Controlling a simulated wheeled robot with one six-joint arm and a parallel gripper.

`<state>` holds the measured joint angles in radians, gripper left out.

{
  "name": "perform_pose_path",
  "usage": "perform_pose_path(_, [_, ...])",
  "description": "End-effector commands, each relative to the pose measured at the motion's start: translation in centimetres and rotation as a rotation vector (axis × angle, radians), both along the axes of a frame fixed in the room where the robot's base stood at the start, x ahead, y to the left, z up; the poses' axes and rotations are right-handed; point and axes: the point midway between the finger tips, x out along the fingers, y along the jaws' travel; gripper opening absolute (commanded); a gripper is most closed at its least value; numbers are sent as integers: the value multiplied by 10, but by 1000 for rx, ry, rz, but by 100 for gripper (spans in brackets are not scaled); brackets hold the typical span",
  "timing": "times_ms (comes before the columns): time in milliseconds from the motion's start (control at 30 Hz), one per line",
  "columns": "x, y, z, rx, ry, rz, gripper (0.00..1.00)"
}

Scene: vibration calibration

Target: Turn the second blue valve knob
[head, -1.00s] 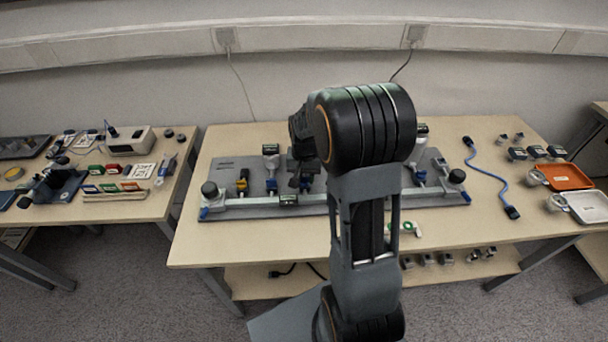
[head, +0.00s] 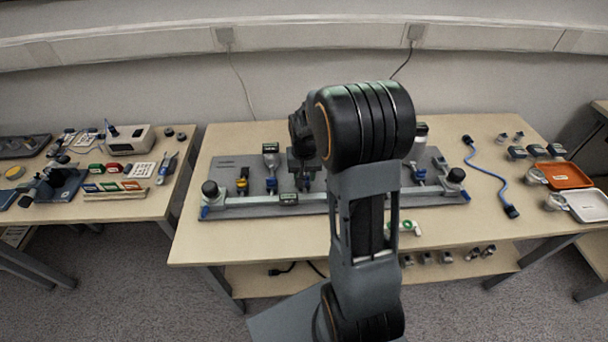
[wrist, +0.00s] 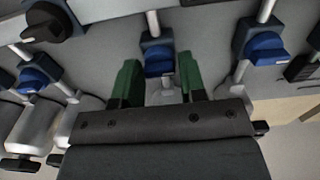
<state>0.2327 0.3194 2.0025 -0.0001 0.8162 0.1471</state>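Three blue valve knobs show in the wrist view: one at left (wrist: 36,76), a middle one (wrist: 158,60) and one at right (wrist: 265,48). My gripper (wrist: 160,78) has two green fingers spread apart, one on each side of the middle knob's column. The middle knob sits between the fingertips with gaps visible on both sides; I cannot tell their exact depth. In the head view, my gripper (head: 303,172) is over the grey rig plate (head: 325,207), partly hidden by my arm. A blue knob (head: 271,184) stands to its left.
A black round knob (wrist: 46,20) is at upper left in the wrist view. A horizontal pipe (head: 245,201) runs along the rig's front. A blue cable (head: 487,174) and an orange tray (head: 566,177) lie on the table at right. The table's front left is clear.

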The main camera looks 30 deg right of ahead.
Motion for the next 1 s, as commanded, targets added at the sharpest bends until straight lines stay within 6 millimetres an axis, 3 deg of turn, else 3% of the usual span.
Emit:
perform_pose_path(200, [-1, 0, 0, 1, 2, -1, 58])
perform_pose_path(533, [-1, 0, 6, 1, 2, -2, 58])
perform_pose_path(1000, [0, 0, 95, -1, -2, -1, 58])
